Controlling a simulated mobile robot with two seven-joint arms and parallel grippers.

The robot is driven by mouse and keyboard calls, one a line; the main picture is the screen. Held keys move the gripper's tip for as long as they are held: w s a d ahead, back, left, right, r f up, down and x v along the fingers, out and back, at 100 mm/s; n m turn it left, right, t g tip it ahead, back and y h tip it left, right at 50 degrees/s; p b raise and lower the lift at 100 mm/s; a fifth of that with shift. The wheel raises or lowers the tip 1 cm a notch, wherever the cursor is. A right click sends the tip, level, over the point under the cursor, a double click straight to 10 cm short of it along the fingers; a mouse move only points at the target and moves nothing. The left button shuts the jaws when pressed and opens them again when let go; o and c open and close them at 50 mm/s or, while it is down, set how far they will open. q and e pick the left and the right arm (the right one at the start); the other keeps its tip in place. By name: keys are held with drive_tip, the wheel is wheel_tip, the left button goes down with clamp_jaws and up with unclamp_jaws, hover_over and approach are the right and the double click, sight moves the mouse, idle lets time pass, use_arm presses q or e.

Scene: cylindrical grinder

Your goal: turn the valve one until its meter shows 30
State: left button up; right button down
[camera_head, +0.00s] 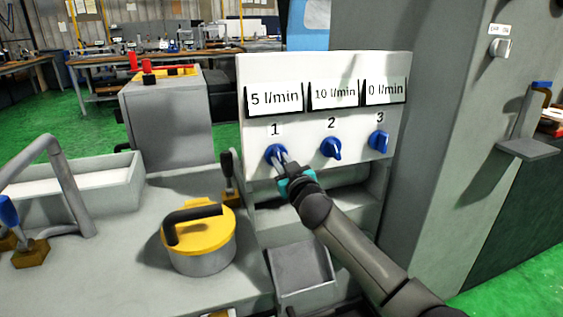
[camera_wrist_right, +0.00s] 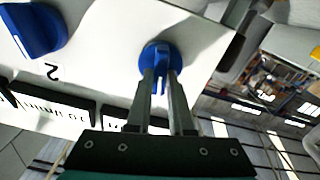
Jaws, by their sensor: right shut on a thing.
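A white panel (camera_head: 320,68) carries three blue valves in a row under three meters. Valve one (camera_head: 274,152) is at the left under the number 1, and its meter (camera_head: 275,99) reads 5 l/min. My right gripper (camera_head: 284,162) is at valve one, and its fingers are shut on the blue handle. The right wrist view also shows valve one (camera_wrist_right: 160,62) with its handle between the two fingertips (camera_wrist_right: 160,80). My left gripper is not in view.
Valve two (camera_head: 331,148) has a meter (camera_head: 333,94) reading 10 l/min. Valve three (camera_head: 378,140) has a meter (camera_head: 386,91) reading 0 l/min. A yellow-lidded pot (camera_head: 214,235) and a dark lever (camera_head: 228,176) stand left of my right arm. A grey column (camera_head: 455,130) rises at right.

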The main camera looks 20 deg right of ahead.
idle(0.4)
drive_tip(key=shift+n, duration=0.3)
drive_tip(key=shift+p, duration=0.4)
drive_tip(key=n+p, duration=0.1)
drive_tip(key=n, duration=0.1)
drive_tip(key=shift+a+n, duration=0.1)
drive_tip(key=shift+n, duration=0.3)
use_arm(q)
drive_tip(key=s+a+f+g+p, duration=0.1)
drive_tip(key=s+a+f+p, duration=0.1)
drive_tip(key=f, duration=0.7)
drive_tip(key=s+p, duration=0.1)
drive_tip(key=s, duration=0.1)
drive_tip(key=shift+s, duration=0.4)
use_arm(e)
drive_tip(key=n, duration=1.2)
drive_tip(key=shift+a+f, duration=0.1)
drive_tip(key=shift+f, duration=0.25)
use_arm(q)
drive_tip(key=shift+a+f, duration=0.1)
use_arm(e)
drive_tip(key=shift+n, duration=0.3)
